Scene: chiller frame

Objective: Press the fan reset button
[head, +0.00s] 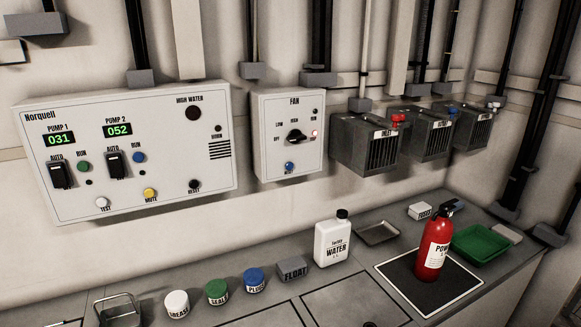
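The fan panel (289,137) is a pale box on the wall at the middle of the head view, labelled FAN. Its reset button (289,166) is a small blue round button low on the panel, with a small label under it. Above the button is a black rotary knob (296,135) among speed markings. Nothing covers the button. Neither of my grippers shows in the head view.
A larger Norquell pump panel (125,190) with its own buttons hangs left of the fan panel. Three grey vented boxes (365,145) hang right. The bench below holds jars, a white water bottle (332,240), a red extinguisher (434,245) and a green tray (482,243).

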